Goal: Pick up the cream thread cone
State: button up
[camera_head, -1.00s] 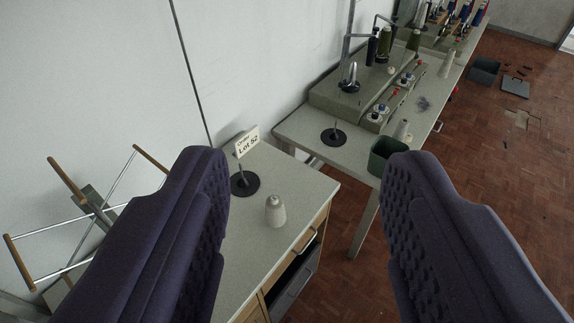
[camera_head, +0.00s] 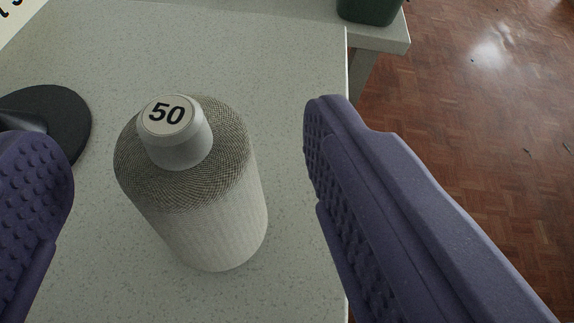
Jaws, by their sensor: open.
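The cream thread cone (camera_head: 215,225) stands upright on the pale speckled worktop, with a white cap marked "50" on top. My gripper (camera_head: 190,145) is open. Its two purple padded fingers are on either side of the cone in the picture, the left one at the left edge and the right one to the right. Clear gaps show between the cone and both fingers, so neither appears to touch it. The lower parts of both fingers run out of the frame.
A round black base (camera_head: 65,110) stands left of the cone, partly behind my left finger. The worktop (camera_head: 285,70) ends just right of the cone, with red parquet floor (camera_head: 490,110) beyond. A dark green bin (camera_head: 370,10) shows at the top on another table.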

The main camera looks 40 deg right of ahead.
aim_at(181, 104)
jog(key=b+x, duration=0.2)
jog(key=x, duration=0.3)
jog(key=shift+w+f, duration=0.1)
jog(key=shift+w, duration=0.15)
jog(key=shift+a, duration=0.1)
jog(key=c, duration=1.4)
